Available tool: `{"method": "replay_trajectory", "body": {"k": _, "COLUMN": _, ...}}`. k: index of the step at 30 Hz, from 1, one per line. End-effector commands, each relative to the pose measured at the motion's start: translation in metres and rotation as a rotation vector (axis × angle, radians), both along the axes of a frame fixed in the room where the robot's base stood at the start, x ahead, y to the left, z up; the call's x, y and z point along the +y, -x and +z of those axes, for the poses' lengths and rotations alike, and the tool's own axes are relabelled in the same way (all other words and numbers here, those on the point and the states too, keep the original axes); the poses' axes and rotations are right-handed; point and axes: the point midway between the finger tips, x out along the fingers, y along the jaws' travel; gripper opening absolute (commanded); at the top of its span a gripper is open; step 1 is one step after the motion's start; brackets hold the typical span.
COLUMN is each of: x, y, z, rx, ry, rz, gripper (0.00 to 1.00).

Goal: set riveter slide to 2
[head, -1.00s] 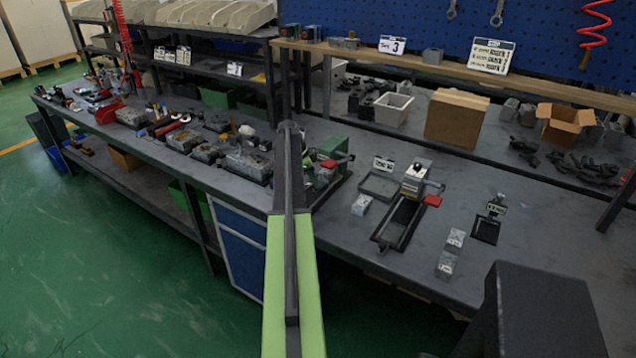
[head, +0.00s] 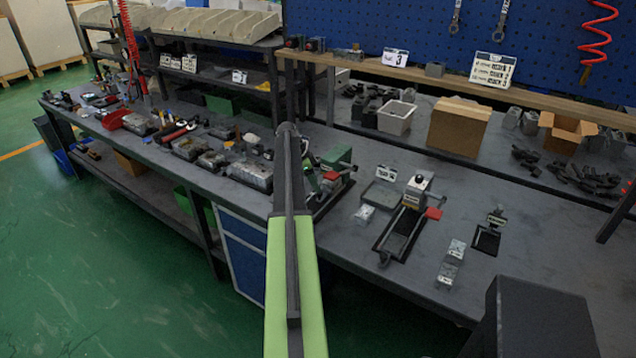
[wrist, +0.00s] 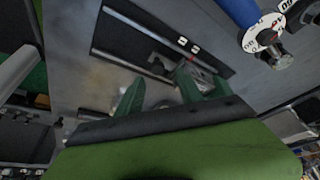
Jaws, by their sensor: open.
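My gripper (wrist: 158,84) shows in the wrist view with two green fingers apart, over a grey surface. Nothing is clearly held between them. Past the fingers lies a dark frame with pale rails (wrist: 150,45) and two small white labels. A blue cylinder with a white numbered dial (wrist: 265,32) is at the upper right. In the head view, a green machine with a red part (head: 335,163) stands on the bench just right of my arm. Another device with a long dark slide frame (head: 403,232) stands further right. I cannot tell which is the riveter. My gripper's end is hidden in the head view.
Small grey blocks (head: 452,262) and a small black stand (head: 488,236) are on the bench at right. A cardboard box (head: 459,126) and a grey bin (head: 396,116) are behind. Many small parts crowd the left bench. Green floor (head: 90,270) is open in front.

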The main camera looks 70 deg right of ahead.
Motion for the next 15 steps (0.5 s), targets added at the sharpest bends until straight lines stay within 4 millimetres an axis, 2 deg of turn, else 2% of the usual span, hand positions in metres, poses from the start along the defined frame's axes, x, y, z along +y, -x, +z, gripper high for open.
{"method": "replay_trajectory", "body": {"k": 1, "x": 0.003, "y": -0.004, "z": 0.024, "rx": 0.0, "ry": 0.0, "rz": 0.001, "gripper": 0.44}}
{"method": "replay_trajectory", "body": {"k": 3, "x": 0.007, "y": -0.009, "z": 0.04, "rx": 0.0, "ry": 0.0, "rz": 0.0, "gripper": 0.44}}
{"method": "replay_trajectory", "body": {"k": 12, "x": 0.022, "y": -0.032, "z": 0.106, "rx": 0.001, "ry": 0.001, "rz": 0.0, "gripper": 0.44}}
{"method": "replay_trajectory", "body": {"k": 15, "x": 0.026, "y": -0.038, "z": 0.119, "rx": 0.0, "ry": 0.001, "rz": 0.0, "gripper": 0.44}}
